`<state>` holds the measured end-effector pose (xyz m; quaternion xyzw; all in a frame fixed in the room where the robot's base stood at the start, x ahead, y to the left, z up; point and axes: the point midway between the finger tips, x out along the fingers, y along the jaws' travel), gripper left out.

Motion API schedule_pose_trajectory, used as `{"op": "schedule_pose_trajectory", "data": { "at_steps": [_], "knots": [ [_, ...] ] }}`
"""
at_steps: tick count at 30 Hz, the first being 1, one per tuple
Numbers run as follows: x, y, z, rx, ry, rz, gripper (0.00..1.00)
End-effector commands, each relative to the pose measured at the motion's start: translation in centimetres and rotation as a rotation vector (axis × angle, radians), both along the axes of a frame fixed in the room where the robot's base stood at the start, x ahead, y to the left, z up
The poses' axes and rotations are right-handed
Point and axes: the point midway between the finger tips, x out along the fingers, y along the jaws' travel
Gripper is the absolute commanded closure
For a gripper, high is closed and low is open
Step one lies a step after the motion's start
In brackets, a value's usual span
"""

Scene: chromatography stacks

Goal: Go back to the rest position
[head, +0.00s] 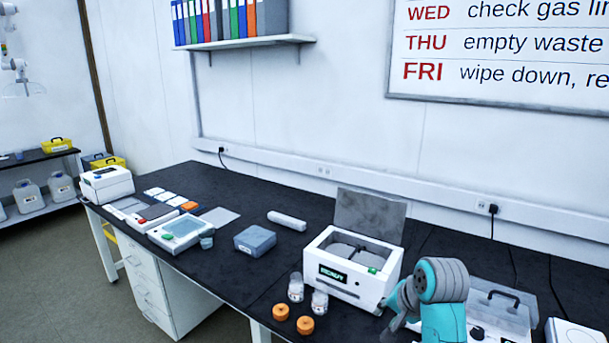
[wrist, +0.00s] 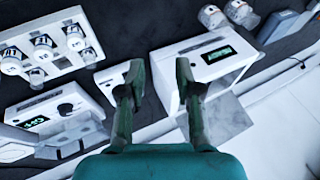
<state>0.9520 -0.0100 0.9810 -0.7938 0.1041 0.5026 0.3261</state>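My gripper (wrist: 158,82) is open in the wrist view, its two dark fingers apart with nothing between them. It hangs over the bench beside a white box-shaped instrument (wrist: 222,68) with a green display. In the head view my teal arm is at the lower right, and the gripper is mostly hidden by it. The same instrument (head: 338,289) stands just left of my arm there, its grey lid (head: 369,214) raised.
Two clear jars (head: 296,287) and two orange caps (head: 281,312) stand in front of the instrument. A grey box (head: 255,241) sits farther left. A clear-covered case (head: 500,308) is right of my arm. The wrist view shows a white rack with several vials (wrist: 42,46).

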Motion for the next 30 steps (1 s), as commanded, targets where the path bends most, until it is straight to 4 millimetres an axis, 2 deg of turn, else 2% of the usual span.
{"op": "schedule_pose_trajectory", "data": {
  "at_steps": [8, 14, 17, 24, 30],
  "knots": [
    [-1.0, 0.3, -3.2, -0.007, -0.034, 0.008, 0.66],
    [-2.3, 0.5, -6.8, -0.02, -0.073, 0.018, 0.66],
    [-3.5, 0.6, -9.2, -0.032, -0.1, 0.025, 0.66],
    [-8.3, 1.0, -15.6, -0.076, -0.193, 0.048, 0.66],
    [-13.1, 1.2, -19.6, -0.125, -0.273, 0.07, 0.66]
  ]
}}
